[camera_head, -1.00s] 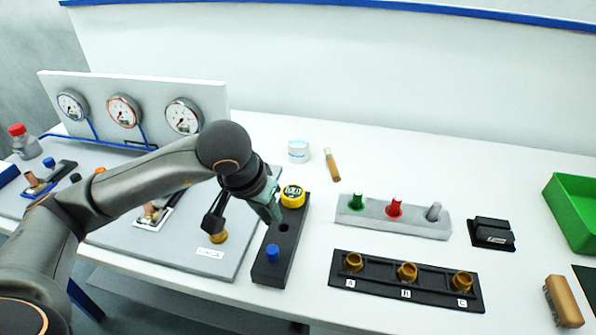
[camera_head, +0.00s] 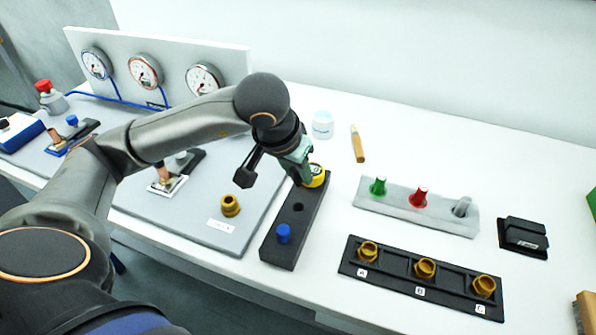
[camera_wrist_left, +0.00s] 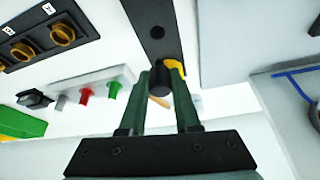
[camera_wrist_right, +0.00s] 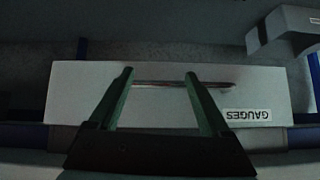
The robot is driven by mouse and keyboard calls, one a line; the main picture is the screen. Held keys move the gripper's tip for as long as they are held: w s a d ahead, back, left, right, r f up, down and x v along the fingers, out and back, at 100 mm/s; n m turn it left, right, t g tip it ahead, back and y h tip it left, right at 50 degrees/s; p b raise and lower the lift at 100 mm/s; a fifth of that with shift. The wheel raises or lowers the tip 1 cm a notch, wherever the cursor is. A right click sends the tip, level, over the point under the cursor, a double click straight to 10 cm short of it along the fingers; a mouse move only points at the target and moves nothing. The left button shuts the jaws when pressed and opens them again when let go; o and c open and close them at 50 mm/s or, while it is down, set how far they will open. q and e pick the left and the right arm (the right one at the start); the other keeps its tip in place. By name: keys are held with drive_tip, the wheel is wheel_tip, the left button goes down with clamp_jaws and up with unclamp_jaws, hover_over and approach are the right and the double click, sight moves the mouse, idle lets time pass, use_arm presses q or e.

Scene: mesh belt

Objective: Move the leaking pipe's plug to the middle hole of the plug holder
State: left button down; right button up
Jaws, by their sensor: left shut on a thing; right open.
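The plug holder (camera_head: 280,250) is a long black block. A blue plug (camera_head: 283,233) stands in its near hole, its middle hole (camera_head: 297,207) is empty, and a yellow round piece (camera_head: 318,175) is at its far end. My left gripper (camera_head: 303,181) is beside the yellow piece, above the holder's far end. In the left wrist view, its fingers (camera_wrist_left: 160,73) are shut on a dark cylindrical plug (camera_wrist_left: 160,82); the yellow piece (camera_wrist_left: 178,67) is partly hidden behind. My right gripper (camera_wrist_right: 159,76) is open and empty, seen only in the right wrist view.
A brass fitting (camera_head: 230,205) stands on the grey board left of the holder. To the right are a grey rack (camera_head: 440,215) with green, red and grey plugs, and a black tray (camera_head: 395,277) with brass fittings. Gauges (camera_head: 145,70) stand behind.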

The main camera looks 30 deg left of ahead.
use_arm(q)
drive_tip(key=b, duration=0.5)
hover_over(301, 205)
drive_tip(key=s, duration=0.1)
drive_tip(key=shift+s+f, duration=0.2)
drive_tip(key=shift+f, duration=2.65)
drive_tip(key=shift+b, duration=0.9)
drive_tip(key=shift+f+b, duration=1.15)
drive_tip(key=shift+b, duration=0.25)
drive_tip(key=c, duration=0.6)
unclamp_jaws()
drive_tip(key=shift+o, duration=0.3)
drive_tip(key=shift+s+d, duration=0.1)
drive_tip(key=shift+f, duration=0.1)
